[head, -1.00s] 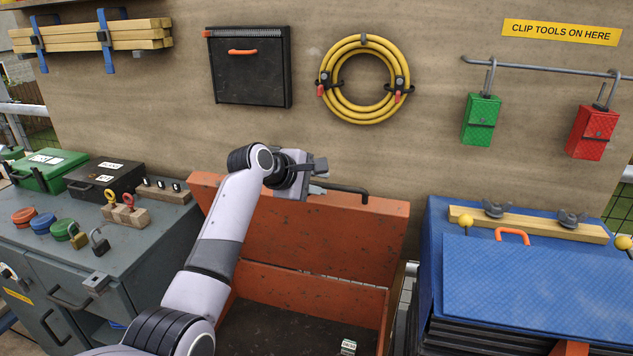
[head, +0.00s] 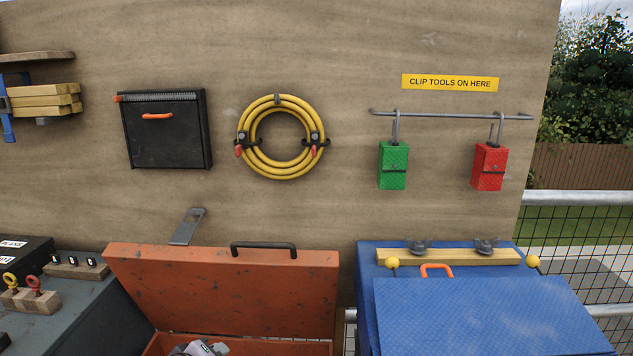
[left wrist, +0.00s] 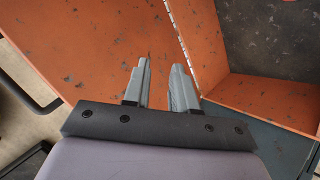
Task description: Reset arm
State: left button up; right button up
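My left gripper (left wrist: 160,85) shows in the left wrist view with its two grey fingers apart and nothing between them. It is over the orange metal box, near the hinge line between the raised lid (left wrist: 95,55) and the box's inside. In the head view, the box's lid (head: 225,292) stands open with a black handle and a grey hasp at its top edge. A grey and white part at the bottom of the head view, in the box opening, looks like part of my left arm. My right gripper is not in view.
A blue case (head: 490,312) stands right of the box, and a grey cabinet (head: 60,310) with small hardware stands left. On the wooden wall behind hang a black case (head: 165,135), a yellow hose coil (head: 244,135), and green (head: 393,166) and red (head: 489,167) lockout pouches on a rail.

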pick_arm(q)
jog(key=s+f+m, duration=0.3)
jog(key=s+m, duration=0.1)
jog(key=s, duration=0.5)
jog(key=s+f+m, duration=0.3)
jog(key=s+m, duration=0.1)
jog(key=s, duration=0.6)
jog(key=s+d+f+m, duration=0.1)
jog(key=s+f+m, duration=0.2)
jog(key=s, duration=0.6)
jog(key=shift+s+m, duration=0.3)
jog(key=shift+m, duration=0.1)
